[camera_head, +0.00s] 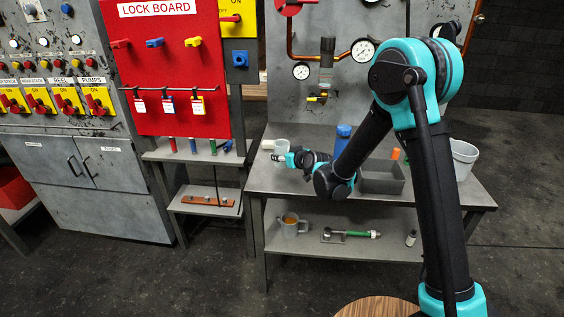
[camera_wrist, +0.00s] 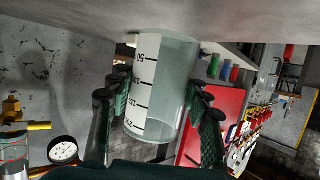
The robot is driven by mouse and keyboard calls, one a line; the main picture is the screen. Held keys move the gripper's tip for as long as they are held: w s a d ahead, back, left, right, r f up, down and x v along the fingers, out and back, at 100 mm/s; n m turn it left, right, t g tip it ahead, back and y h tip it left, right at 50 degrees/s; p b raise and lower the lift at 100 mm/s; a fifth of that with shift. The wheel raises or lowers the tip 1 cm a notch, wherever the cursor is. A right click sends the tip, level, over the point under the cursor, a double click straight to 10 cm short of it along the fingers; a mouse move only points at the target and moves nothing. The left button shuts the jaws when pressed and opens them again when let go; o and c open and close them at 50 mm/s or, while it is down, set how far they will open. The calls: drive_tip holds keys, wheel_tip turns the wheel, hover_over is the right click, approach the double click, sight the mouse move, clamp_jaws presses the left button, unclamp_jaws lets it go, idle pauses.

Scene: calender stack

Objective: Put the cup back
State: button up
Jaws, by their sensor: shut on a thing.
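A clear measuring cup (camera_wrist: 182,88) with a white scale strip fills the middle of the wrist view, which shows the bench upside down. My gripper (camera_wrist: 158,105) is shut on its sides, with one dark finger on each side.
On the bench stand a blue bottle (camera_head: 343,132), a grey open bin (camera_head: 384,181) and a white bucket (camera_head: 463,160). A mug (camera_head: 290,226) and a green-handled tool (camera_head: 355,235) are on the lower shelf. Gauges and pipes are behind; the red lock board (camera_head: 170,75) is left.

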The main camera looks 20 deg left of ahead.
drive_tip(key=shift+f, duration=1.5)
drive_tip(key=shift+f, duration=0.1)
drive_tip(key=o, duration=1.3)
drive_tip(key=shift+o, duration=0.2)
